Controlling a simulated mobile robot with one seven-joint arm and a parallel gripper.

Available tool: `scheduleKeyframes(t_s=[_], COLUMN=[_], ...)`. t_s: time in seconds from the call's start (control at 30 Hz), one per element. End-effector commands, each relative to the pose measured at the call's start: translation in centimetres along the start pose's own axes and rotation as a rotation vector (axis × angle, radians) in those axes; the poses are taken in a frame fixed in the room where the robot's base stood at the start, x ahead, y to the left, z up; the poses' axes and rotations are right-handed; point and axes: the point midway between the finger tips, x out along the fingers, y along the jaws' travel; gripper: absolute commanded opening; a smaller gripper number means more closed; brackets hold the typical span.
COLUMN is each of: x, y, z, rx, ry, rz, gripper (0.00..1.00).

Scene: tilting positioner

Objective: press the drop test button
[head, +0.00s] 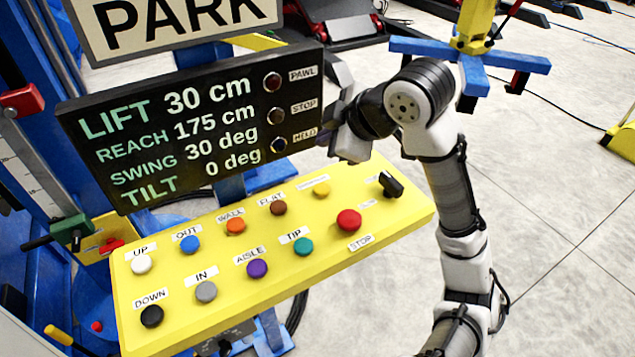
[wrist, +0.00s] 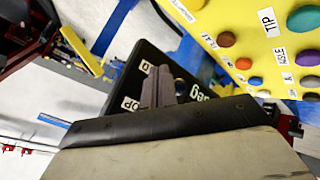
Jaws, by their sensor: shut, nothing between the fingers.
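The yellow control panel (head: 330,240) carries several coloured buttons. A yellow button (head: 321,188) sits in its upper row, right of the brown FLAT button (head: 278,208); its label is too small to read. No label that I can read says drop test. My gripper (head: 326,138) is shut and empty at the right edge of the black display, above the panel and the yellow button, apart from the buttons. In the wrist view the closed fingers (wrist: 158,88) lie in front of the black display (wrist: 190,95), and the panel (wrist: 270,80) shows at the upper right.
The display (head: 180,170) reads LIFT 30 cm, REACH 175 cm, SWING 30 deg, TILT 0 deg, with PAWL, STOP and HELD lamps. A PARK sign (head: 170,25) hangs above. A red STOP button (head: 349,220) and a black switch (head: 391,184) flank the panel's right end.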

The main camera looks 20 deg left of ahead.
Motion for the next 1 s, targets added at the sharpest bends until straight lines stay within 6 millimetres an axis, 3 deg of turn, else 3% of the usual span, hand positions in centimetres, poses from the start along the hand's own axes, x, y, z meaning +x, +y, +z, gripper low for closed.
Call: scheduleKeyframes(t_s=[0.47, 1.0], x=[0.7, 5.6], y=[-0.5, -4.0], z=[0.5, 4.0], rx=[0.001, 0.001], ry=[0.001, 0.001], rz=[0.0, 0.001], gripper=[0.0, 0.0])
